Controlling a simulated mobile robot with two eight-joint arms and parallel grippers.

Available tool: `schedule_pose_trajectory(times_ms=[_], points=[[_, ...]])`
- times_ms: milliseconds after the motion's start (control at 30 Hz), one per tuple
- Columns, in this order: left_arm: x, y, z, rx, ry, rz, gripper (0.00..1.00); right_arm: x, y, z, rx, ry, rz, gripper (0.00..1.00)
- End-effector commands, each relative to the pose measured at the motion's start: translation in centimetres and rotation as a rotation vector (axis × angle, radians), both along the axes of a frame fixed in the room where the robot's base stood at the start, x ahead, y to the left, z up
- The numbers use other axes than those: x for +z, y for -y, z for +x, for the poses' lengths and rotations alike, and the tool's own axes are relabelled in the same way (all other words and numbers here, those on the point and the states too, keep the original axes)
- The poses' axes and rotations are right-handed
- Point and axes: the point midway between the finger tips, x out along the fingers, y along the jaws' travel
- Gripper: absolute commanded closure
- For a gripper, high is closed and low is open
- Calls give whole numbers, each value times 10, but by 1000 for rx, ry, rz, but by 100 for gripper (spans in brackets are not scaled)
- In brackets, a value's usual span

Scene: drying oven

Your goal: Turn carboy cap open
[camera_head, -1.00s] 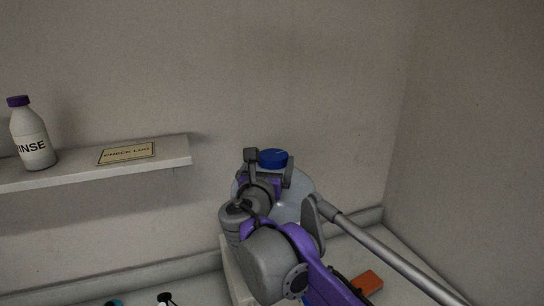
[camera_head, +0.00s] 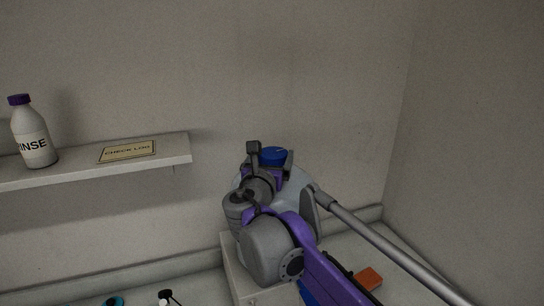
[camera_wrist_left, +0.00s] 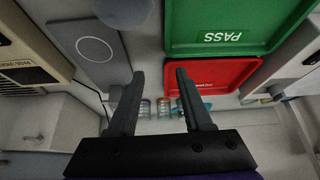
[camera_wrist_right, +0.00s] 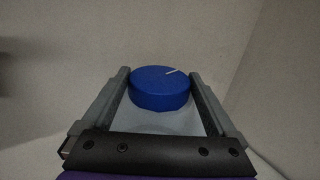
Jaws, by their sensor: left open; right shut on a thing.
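The blue carboy cap (camera_head: 273,153) sits on top of the pale carboy (camera_head: 300,184), which my right arm largely hides in the head view. My right gripper (camera_head: 270,157) is shut on the cap, one finger on each side. In the right wrist view the cap (camera_wrist_right: 160,88) lies between the fingertips, with a white mark on its top pointing to the upper right. My left gripper (camera_wrist_left: 156,80) is open and empty. It is out of the head view, over trays elsewhere.
A shelf (camera_head: 100,168) at the left holds a bottle labelled RINSE (camera_head: 34,135) and a check log sign (camera_head: 127,151). An orange block (camera_head: 369,278) lies right of my arm. Green (camera_wrist_left: 225,40) and red (camera_wrist_left: 215,75) trays show in the left wrist view.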

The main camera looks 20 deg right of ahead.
Motion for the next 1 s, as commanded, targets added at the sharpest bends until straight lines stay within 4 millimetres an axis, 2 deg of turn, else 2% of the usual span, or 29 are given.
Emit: schedule_pose_trajectory(times_ms=[400,767,800,1000], points=[[9,0,4,0,8,0,50,2,-3,3,-238,2,0,62],[9,0,4,0,7,0,50,1,-3,2,-256,0,-1,62],[9,0,4,0,7,0,50,1,-3,2,-256,0,-1,0],[9,0,4,0,7,0,50,0,-3,2,-256,1,-1,0]])
